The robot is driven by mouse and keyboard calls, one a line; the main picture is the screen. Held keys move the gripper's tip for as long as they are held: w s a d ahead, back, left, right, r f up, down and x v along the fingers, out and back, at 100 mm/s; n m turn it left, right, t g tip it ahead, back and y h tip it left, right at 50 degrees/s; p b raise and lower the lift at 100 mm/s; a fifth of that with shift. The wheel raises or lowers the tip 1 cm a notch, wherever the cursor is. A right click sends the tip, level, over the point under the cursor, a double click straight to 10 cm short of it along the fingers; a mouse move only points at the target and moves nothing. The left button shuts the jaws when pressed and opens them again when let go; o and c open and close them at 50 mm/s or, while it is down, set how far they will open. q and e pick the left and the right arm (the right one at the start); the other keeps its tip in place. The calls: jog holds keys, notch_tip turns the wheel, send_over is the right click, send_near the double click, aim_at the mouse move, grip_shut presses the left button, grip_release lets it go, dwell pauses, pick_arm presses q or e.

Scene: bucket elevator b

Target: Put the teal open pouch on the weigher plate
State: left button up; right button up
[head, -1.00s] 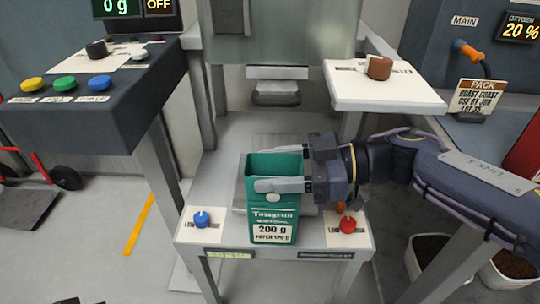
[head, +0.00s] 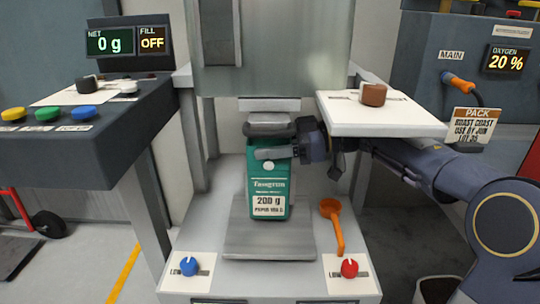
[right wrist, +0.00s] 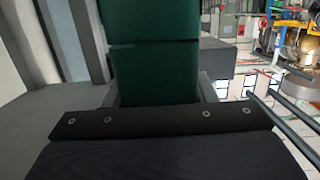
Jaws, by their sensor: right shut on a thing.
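The teal pouch (head: 262,187) stands upright with its "200 g" label facing me, under the dark spout (head: 268,126). My right gripper (head: 271,152) is shut on its upper part, coming in from the right. The pouch's top opening is mostly hidden by the gripper and spout. The grey weigher plate (head: 269,246) lies below, and the pouch's lower end shows over its back half. I cannot tell whether they touch. In the right wrist view the teal pouch (right wrist: 153,60) fills the middle between the fingers. My left gripper is not in view.
An orange scoop (head: 335,222) lies right of the plate. Blue (head: 189,267) and red (head: 349,268) knobs sit at the front corners. A white shelf (head: 382,115) overhangs my right arm. The display (head: 109,43) reads NET 0 g, and its neighbour (head: 152,40) reads FILL OFF.

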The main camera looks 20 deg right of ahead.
jog(key=shift+f+b, duration=0.55)
jog(key=shift+f, duration=0.2)
jog(key=shift+s, duration=0.1)
jog(key=o, duration=0.7)
jog(key=shift+f, duration=0.15)
jog(key=shift+o, duration=0.2)
jog(key=p+v, duration=0.5)
jog(key=v, duration=0.2)
jog(key=shift+d+p, duration=0.2)
jog(key=shift+p, duration=0.15)
jog(key=shift+r, duration=0.2)
